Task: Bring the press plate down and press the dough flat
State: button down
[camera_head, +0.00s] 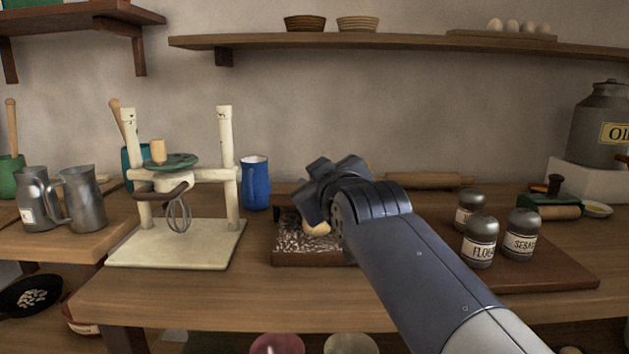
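My gripper (317,192) is over the middle of the table, at the end of my dark arm. Its fingers are seen from behind, so the gap between them cannot be judged. A pale piece of dough (317,229) shows just below it, partly covered by the gripper and wrist. It lies on a dark, flour-dusted board (305,258); its right part is hidden by my arm. I cannot make out a press plate over the dough; it may be hidden behind my gripper. Whether the gripper touches anything there is not clear.
A blue mug (255,184) is behind the board. Labelled shakers (480,243) stand on a brown board (560,268) at right. A rolling pin (428,181) lies behind my arm.

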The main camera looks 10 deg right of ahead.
jog(key=c, duration=1.1)
grip_release()
jog(key=shift+s, duration=0.1)
